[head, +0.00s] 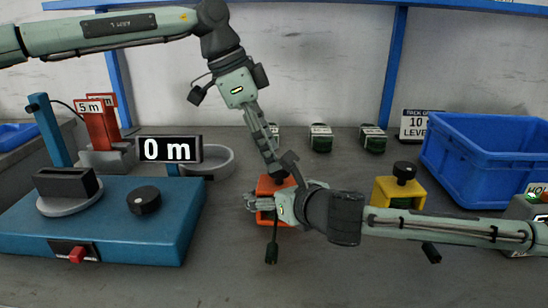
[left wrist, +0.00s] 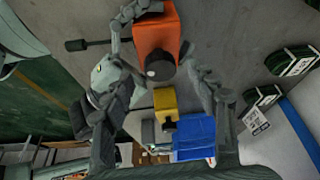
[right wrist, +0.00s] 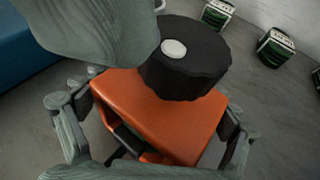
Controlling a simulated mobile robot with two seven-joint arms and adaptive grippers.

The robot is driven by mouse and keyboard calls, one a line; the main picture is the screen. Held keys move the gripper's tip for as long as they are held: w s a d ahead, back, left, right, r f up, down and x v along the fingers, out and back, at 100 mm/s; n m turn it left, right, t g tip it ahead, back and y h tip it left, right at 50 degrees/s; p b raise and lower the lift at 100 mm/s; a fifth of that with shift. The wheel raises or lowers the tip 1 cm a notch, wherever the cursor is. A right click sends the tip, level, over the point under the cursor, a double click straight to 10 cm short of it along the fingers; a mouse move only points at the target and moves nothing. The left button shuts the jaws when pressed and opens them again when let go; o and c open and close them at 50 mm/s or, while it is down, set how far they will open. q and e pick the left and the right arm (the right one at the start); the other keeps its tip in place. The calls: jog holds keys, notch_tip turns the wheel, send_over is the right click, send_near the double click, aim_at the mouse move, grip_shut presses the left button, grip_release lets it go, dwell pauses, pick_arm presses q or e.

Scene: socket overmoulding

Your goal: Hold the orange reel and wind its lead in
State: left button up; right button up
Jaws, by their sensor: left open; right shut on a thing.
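The orange reel (head: 265,187) stands on the grey bench at the middle of the head view. My right gripper (head: 262,204) is shut on its body, with a finger on each side in the right wrist view (right wrist: 150,125). The reel's black round knob (right wrist: 185,65) is on top; it also shows in the left wrist view (left wrist: 160,68). My left gripper (head: 280,167) is open just above the reel, with its fingers around the knob's area; contact cannot be told. The reel's lead ends in a dark plug (head: 271,252) on the bench in front of it.
A yellow reel (head: 401,192) stands to the right, partly behind my right arm. A blue bin (head: 490,150) is further right. A blue machine (head: 100,220) with a display reading 0 m (head: 168,149) stands left. Several small dark green blocks (head: 321,138) line the back.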

pick_arm(q)
jog(key=shift+x, duration=1.2)
jog(key=c, duration=1.2)
jog(key=shift+o, duration=0.2)
jog(key=shift+m, duration=0.3)
